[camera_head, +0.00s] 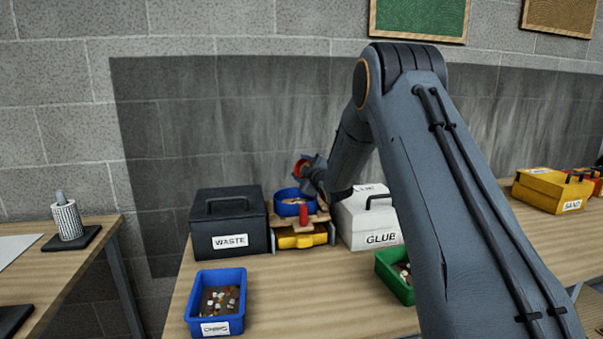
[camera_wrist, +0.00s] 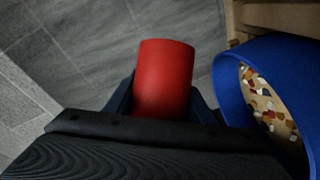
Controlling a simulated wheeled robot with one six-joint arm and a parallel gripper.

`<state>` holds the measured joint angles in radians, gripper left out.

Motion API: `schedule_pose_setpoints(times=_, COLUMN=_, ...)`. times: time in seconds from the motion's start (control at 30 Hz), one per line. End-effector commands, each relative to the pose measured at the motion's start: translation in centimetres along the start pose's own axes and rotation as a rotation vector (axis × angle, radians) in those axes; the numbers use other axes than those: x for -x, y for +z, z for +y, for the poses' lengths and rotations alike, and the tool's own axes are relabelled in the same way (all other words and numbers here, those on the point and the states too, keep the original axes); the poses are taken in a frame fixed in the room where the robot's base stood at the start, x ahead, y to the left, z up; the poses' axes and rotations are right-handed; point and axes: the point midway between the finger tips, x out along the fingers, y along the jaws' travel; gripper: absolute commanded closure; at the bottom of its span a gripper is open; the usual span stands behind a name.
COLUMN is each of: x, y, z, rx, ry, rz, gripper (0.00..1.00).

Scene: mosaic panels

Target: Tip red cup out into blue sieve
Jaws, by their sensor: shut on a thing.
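The red cup (camera_wrist: 164,78) is held between the fingers of my gripper (camera_wrist: 164,100) in the wrist view. In the head view the cup (camera_head: 299,168) is tilted, and its mouth shows something pale inside. My gripper (camera_head: 312,170) is shut on it, above and behind the blue sieve (camera_head: 284,208). The sieve sits on a wooden stand and holds mixed coloured chips. In the wrist view the sieve (camera_wrist: 232,85) is to the right of the cup, apart from it. Part of the sieve is cut off by the picture edge.
A black WASTE box (camera_head: 228,215) stands left of the stand (camera_head: 318,218), a white GLUE box (camera_head: 366,232) right of it. A yellow tray (camera_head: 300,240) is under the stand. A blue CHIPS bin (camera_head: 238,275) and a green bin (camera_head: 385,268) are in front. Bare bench (camera_head: 300,300) lies between.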

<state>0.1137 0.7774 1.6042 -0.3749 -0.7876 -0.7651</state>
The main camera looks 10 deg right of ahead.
Motion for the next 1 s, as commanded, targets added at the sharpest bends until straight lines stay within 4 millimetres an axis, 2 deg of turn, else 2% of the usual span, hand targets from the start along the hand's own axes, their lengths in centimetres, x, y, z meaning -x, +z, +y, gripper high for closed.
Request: schedule_pose_setpoints(times=1.0, x=0.2, y=0.3, z=-1.5, rx=0.270, ry=0.109, rz=0.047, gripper=0.81)
